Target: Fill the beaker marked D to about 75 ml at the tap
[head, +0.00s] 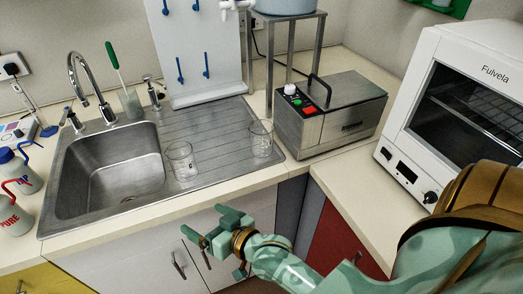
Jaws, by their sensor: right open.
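Two clear glass beakers are in view. One beaker (181,161) stands at the sink's right edge, where the basin meets the drainer. The other beaker (261,139) stands on the right part of the ribbed drainer. Both look empty, and I cannot read a letter on either. A chrome swan-neck tap (84,77) with a handle on each side rises behind the steel sink basin (112,172). My right gripper (206,221) is open and empty in front of the cabinet doors, nearer than the counter edge and below the beakers. My left gripper is out of view.
A steel heating bath (330,113) stands right of the drainer, with a white oven (455,110) beyond. A pegboard (198,45) and a metal stand (291,50) are behind. Bottles (17,171) crowd the left counter. A green-handled brush (114,62) stands behind the sink.

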